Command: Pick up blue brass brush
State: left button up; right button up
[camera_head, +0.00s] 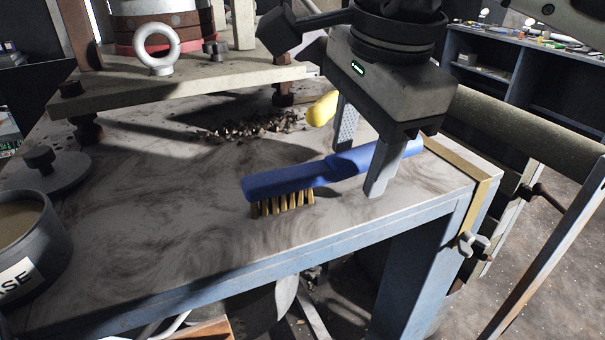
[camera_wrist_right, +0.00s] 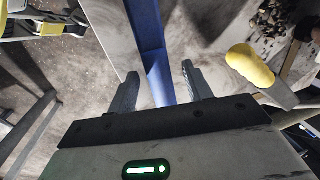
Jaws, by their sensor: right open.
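The blue brass brush (camera_head: 287,181) lies on the worn metal tabletop (camera_head: 150,235), brass bristles down, near the front edge. Its handle runs to the upper right between the fingers of my right gripper (camera_head: 362,155). The right gripper is open, one finger on each side of the handle. In the right wrist view the blue brush (camera_wrist_right: 148,35) runs between the two open fingertips (camera_wrist_right: 160,82), with a gap on both sides. The far handle end is partly behind the near finger in the head view. My left gripper is not in view.
A yellow handle (camera_head: 322,109) lies just behind the right gripper. A pile of dark debris (camera_head: 248,128) is further back. A plate with an eye bolt (camera_head: 157,48) stands at the back left. A dark labelled container (camera_head: 30,240) sits at the left edge. The front middle tabletop is clear.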

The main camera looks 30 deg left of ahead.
aim_at(361, 150)
jog(key=c, duration=0.9)
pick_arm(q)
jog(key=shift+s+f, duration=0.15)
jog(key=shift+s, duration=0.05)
pick_arm(e)
jog(key=shift+c, duration=0.7)
jog(key=shift+r, duration=0.1)
notch_tip(361, 150, up, 4)
jog(key=p, duration=0.3)
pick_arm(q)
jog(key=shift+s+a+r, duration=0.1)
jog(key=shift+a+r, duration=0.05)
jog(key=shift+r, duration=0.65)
pick_arm(e)
jog(key=s+d+r, duration=0.7)
jog(key=s+r, duration=0.2)
jog(key=s, duration=0.2)
jog(key=shift+s+d, duration=0.35)
jog(key=shift+s, duration=0.05)
